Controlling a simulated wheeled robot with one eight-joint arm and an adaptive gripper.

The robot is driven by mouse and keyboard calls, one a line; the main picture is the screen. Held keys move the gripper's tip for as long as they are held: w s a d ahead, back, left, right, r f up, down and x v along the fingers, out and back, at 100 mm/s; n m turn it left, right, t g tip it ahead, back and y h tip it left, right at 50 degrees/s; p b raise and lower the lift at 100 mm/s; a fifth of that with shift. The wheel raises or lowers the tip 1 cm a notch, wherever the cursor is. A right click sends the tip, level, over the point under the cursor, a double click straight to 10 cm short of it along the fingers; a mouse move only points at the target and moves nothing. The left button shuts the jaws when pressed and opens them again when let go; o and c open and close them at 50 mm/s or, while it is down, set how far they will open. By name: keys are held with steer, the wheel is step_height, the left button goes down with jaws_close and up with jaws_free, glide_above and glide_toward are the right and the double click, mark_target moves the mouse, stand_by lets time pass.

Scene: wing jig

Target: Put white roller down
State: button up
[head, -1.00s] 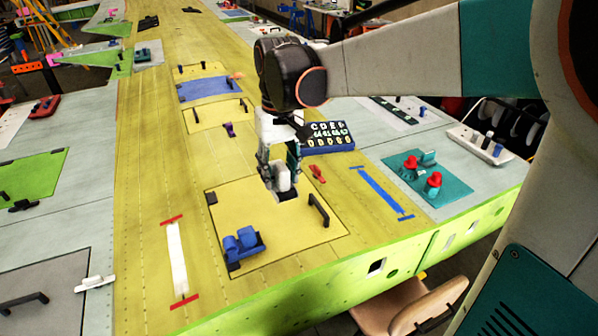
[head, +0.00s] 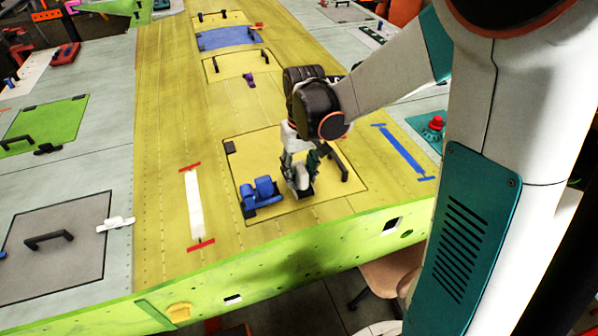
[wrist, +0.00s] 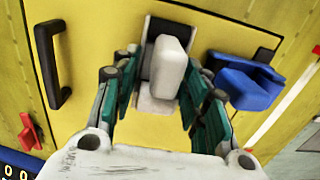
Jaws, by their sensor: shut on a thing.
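The white roller (wrist: 168,68) is between the fingers of my gripper (wrist: 163,62) in the wrist view. My gripper is shut on it. In the head view my gripper (head: 301,182) is over the yellow panel (head: 258,150), with the roller (head: 301,179) small between the fingers. A dark piece (wrist: 165,30) shows behind the roller; I cannot tell if it belongs to it. The fingers partly hide the roller's lower part, and I cannot tell whether it touches the panel.
A blue double roller (head: 259,192) stands on the panel just left of my gripper. A black handle (head: 330,160) is to its right. A white strip with red ends (head: 194,205) and a blue strip (head: 404,152) lie either side of the panel.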

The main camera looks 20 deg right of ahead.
mark_target(302, 165)
steer(key=shift+f, duration=0.3)
steer(key=o, duration=1.3)
steer(key=r, duration=0.4)
steer(key=r+p, duration=0.1)
steer(key=r, duration=0.6)
steer(key=shift+d+r, duration=0.25)
steer(key=shift+r, duration=0.05)
steer(key=shift+s+r, duration=0.15)
steer(key=shift+r, duration=0.35)
steer(key=s+r+t, duration=0.2)
steer(key=s+t, duration=0.5)
steer(key=s, duration=0.8)
steer(key=shift+a+r+h, duration=0.3)
